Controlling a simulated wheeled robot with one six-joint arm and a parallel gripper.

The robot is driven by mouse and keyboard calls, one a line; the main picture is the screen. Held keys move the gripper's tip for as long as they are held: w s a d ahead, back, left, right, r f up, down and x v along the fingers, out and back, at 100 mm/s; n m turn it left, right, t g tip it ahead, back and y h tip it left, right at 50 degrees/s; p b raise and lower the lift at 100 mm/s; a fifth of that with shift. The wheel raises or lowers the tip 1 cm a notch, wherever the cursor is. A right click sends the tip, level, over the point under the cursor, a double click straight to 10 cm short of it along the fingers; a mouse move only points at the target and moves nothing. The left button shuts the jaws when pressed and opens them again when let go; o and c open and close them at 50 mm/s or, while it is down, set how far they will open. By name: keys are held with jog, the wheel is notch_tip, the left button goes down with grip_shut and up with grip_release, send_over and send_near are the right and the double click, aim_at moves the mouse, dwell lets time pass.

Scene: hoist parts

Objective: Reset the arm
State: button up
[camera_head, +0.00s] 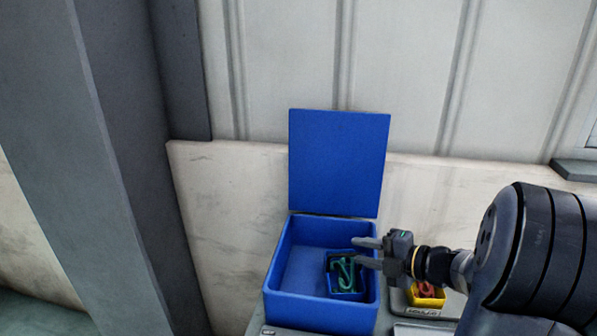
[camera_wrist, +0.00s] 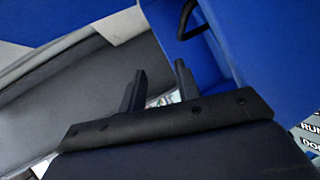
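My gripper (camera_head: 362,251) is at the right side of the blue box, with its fingers pointing left over the box's right part. Its two fingers stand apart in the head view, and nothing shows between them. In the wrist view my gripper (camera_wrist: 160,88) also has a gap between its fingers. The arm comes in from the right edge of the head view.
An open blue box (camera_head: 318,312) has its lid (camera_head: 338,165) standing up behind. Inside is a small dark blue bin (camera_head: 347,295) with a green hook-like part (camera_head: 345,272). A yellow bin (camera_head: 427,300) with a red part stands right. A grey pillar (camera_head: 85,150) rises left.

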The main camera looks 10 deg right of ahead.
jog(key=x, duration=1.1)
jog(key=shift+a+f+p, duration=0.15)
jog(key=shift+a+p, duration=0.1)
jog(key=shift+p, duration=0.15)
